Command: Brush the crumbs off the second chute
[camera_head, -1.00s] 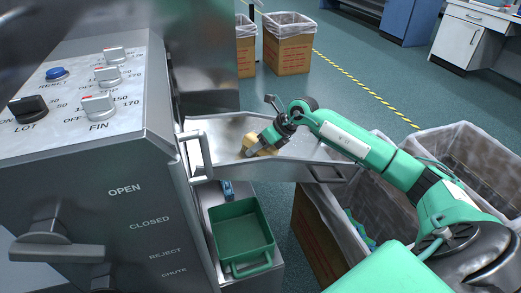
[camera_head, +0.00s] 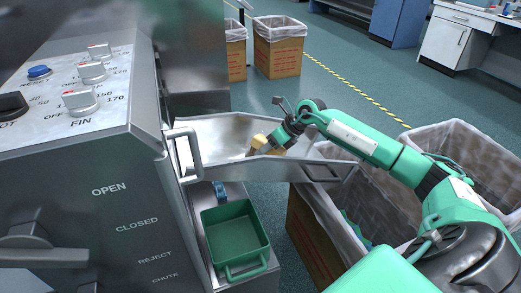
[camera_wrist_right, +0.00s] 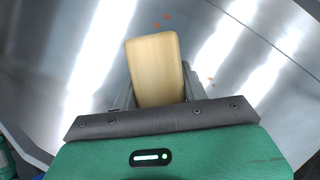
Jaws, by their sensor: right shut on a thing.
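A metal chute (camera_head: 222,128) juts to the right from the machine in the head view, and its bare sheet fills most of the right wrist view (camera_wrist_right: 225,45). My right gripper (camera_head: 284,145) is over the chute, shut on a tan wooden-looking brush block (camera_head: 261,142). The block also shows in the right wrist view (camera_wrist_right: 156,68), pointing away from the jaws. Its underside is hidden, so I cannot tell whether it touches the chute. A few small orange-brown crumbs (camera_wrist_right: 166,17) lie on the sheet beyond and beside the block. My left gripper is not in view.
The machine panel (camera_head: 100,190) with knobs and a lever stands at left. A green bin (camera_head: 236,262) sits below the chute, with a small blue item (camera_head: 220,191) behind it. Lined cartons (camera_head: 320,235) stand below the chute's right end. Open floor lies beyond.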

